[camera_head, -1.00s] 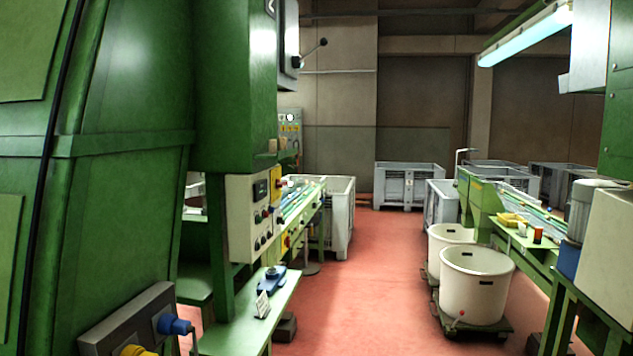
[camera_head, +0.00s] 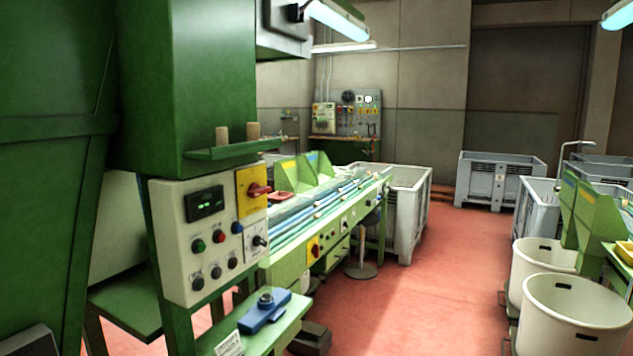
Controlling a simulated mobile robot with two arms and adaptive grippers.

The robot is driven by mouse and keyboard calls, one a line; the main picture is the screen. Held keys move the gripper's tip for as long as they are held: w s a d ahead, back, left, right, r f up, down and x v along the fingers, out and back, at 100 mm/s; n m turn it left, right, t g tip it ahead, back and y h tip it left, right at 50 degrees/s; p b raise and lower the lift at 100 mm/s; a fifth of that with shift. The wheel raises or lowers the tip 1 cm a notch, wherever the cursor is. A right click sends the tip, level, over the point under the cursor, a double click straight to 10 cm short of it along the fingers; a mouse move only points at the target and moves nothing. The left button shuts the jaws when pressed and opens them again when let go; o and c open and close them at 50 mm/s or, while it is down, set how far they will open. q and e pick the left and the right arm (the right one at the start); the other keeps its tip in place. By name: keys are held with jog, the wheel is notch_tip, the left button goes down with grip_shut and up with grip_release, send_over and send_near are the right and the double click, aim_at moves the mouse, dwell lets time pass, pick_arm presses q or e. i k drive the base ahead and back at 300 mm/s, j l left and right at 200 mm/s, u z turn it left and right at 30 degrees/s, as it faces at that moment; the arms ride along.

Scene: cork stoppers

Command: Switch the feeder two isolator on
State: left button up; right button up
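A yellow plate (camera_head: 246,206) with a red rotary handle (camera_head: 260,190) is on the right side of the cream control box at the left. The handle points sideways to the right. A second, smaller yellow switch with a red knob (camera_head: 315,249) is on the front of the green conveyor bench behind it. I cannot read any label that tells which one is the feeder two isolator. The control box (camera_head: 180,272) also has a lit green display (camera_head: 205,204), and several buttons and knobs. Neither of my grippers is in view.
A green shelf (camera_head: 280,332) with a blue device (camera_head: 265,311) juts out below the control box. A grey crate (camera_head: 411,220) stands beyond the conveyor. White tubs (camera_head: 576,312) stand at the right. The red floor (camera_head: 420,290) between is clear.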

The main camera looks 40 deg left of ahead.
aim_at(255, 190)
jog(key=i+l+u, duration=0.2)
jog(key=i, duration=0.4)
jog(key=i+u, duration=0.2)
jog(key=i, duration=0.45)
jog(key=i+l+u, duration=0.15)
jog(key=i+u, duration=0.15)
jog(key=u, duration=0.15)
jog(key=i+l+u, duration=0.2)
jog(key=u, duration=0.3)
jog(key=i+l+u, duration=0.25)
jog(key=u, duration=0.2)
jog(key=i+l+u, duration=0.1)
jog(key=l+u, duration=0.4)
